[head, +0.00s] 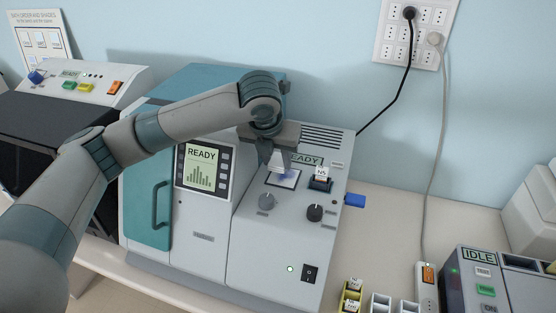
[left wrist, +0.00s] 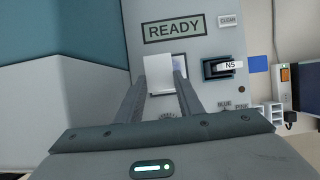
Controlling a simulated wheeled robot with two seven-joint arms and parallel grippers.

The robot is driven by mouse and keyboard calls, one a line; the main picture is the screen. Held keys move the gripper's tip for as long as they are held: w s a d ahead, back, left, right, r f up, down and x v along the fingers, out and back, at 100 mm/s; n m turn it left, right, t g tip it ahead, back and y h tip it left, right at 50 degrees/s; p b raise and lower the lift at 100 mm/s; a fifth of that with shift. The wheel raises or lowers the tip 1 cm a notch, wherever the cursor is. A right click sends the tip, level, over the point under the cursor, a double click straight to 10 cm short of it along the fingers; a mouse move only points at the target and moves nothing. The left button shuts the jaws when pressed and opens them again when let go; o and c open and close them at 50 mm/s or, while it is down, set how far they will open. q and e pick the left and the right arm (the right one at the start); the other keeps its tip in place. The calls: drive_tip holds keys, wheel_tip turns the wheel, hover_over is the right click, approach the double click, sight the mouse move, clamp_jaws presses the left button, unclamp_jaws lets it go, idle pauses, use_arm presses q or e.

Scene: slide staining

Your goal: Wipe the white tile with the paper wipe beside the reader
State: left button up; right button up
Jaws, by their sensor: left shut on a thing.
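My left gripper (head: 275,164) reaches down over the sloped top of the reader (head: 240,230). It is shut on a white paper wipe (left wrist: 158,74), which stands out between the fingertips in the left wrist view. The white tile (head: 290,184) lies on the reader's top panel right under the gripper, with a blue-purple smudge on it. The wipe covers part of the tile in the left wrist view; I cannot tell whether they touch. My right gripper is not in view.
A blue block (head: 355,200) lies beside the reader. An IDLE device (head: 478,275) and small holders stand at lower right.

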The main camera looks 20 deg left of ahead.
use_arm(q)
drive_tip(key=shift+d, duration=0.7)
drive_tip(key=shift+s+d, duration=0.15)
drive_tip(key=shift+d, duration=1.65)
drive_tip(key=shift+a+r, duration=0.1)
drive_tip(key=shift+a+r, duration=0.1)
drive_tip(key=shift+a, duration=1.7)
drive_tip(key=shift+a, duration=0.1)
